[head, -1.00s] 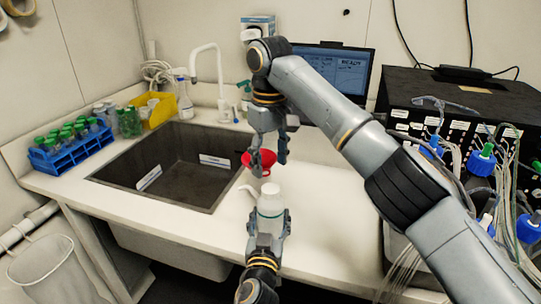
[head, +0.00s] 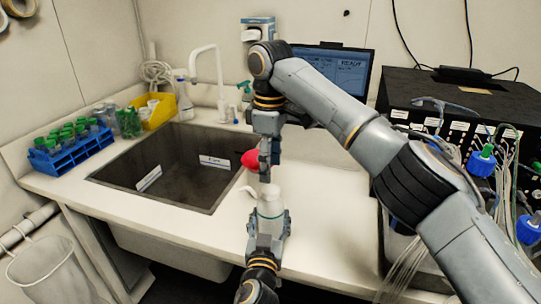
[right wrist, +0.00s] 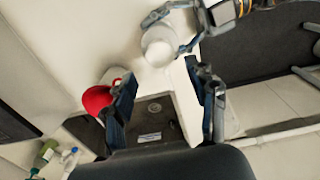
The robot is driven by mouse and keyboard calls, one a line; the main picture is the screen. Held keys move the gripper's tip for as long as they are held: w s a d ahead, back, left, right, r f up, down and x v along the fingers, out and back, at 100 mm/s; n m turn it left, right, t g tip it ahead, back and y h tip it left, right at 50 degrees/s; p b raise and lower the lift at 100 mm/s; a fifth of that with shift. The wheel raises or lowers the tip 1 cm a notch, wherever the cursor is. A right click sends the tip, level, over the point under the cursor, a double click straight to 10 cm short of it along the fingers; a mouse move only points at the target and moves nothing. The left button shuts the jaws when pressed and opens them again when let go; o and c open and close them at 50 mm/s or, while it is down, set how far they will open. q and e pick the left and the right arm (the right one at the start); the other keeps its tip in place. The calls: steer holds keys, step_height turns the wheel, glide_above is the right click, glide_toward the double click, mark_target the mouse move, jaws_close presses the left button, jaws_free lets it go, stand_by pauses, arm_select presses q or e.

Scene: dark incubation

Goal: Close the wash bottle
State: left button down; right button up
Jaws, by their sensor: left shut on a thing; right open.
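In the right wrist view the right gripper (right wrist: 165,73) is open and empty, and the bottle's round white top (right wrist: 160,48) lies beyond the fingertips.
A red object (head: 250,160), partly hidden by my right gripper, is by the sink's right corner. The dark sink (head: 165,165) lies left. A blue tube rack (head: 72,153) and yellow bin (head: 160,110) are beyond. A black instrument (head: 455,100) with tubing stands right.

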mark_target(271, 189)
step_height(271, 189, down, 6)
steer(key=shift+f, duration=0.1)
stand_by(0.4)
steer(key=c, duration=1.2)
steer(key=o, duration=1.4)
steer(key=shift+c, duration=0.2)
step_height(271, 189, up, 12)
